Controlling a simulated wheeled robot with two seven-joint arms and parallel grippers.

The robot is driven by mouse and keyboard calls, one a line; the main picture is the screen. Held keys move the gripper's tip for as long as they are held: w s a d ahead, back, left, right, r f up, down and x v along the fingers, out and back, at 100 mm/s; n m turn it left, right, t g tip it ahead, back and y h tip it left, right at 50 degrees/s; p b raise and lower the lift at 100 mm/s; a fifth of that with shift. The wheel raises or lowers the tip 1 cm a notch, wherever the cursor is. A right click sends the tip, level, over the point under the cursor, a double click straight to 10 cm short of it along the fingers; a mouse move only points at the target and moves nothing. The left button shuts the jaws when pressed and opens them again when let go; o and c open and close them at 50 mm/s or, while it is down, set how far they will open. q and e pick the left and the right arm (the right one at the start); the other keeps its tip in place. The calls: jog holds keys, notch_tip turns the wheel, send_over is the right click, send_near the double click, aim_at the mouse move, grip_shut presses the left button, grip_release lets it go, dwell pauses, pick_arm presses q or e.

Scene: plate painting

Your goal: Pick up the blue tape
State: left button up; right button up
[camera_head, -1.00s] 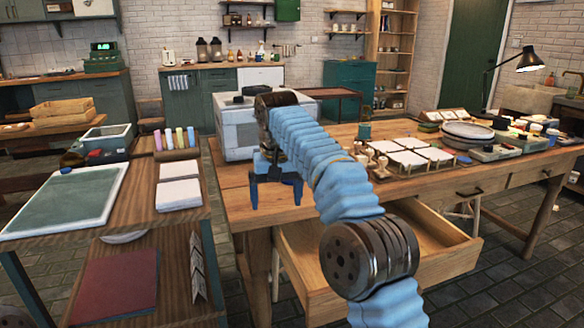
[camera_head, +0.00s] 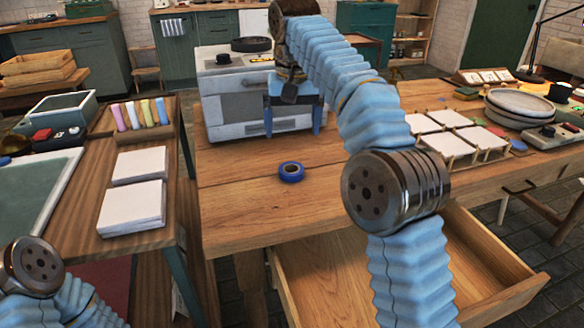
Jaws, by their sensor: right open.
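The blue tape (camera_head: 291,172) is a small blue roll with a dark centre. It lies flat on the wooden table (camera_head: 235,215), near its left part. My right gripper (camera_head: 292,128) is above the table, behind the tape in the picture, in front of the grey-white box-shaped appliance. Its two blue fingers point down, apart and with nothing between them. My left arm shows only partly at the lower left corner, and its gripper is out of the picture.
The grey-white appliance (camera_head: 221,98) stands behind the tape. An open drawer (camera_head: 505,290) sticks out at the table's front. White tiles (camera_head: 452,118) on small stands are to the right. A side table at left holds stacked white sheets (camera_head: 132,205). The tabletop around the tape is clear.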

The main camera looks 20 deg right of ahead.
aim_at(292, 164)
jog(key=f, duration=0.3)
jog(key=w+f, duration=0.1)
jog(key=f, duration=0.7)
jog(key=shift+w+d+f, duration=0.1)
jog(key=shift+w+f, duration=0.15)
jog(key=shift+w, duration=0.05)
jog(key=shift+c, duration=0.2)
jog(key=c, duration=1.1)
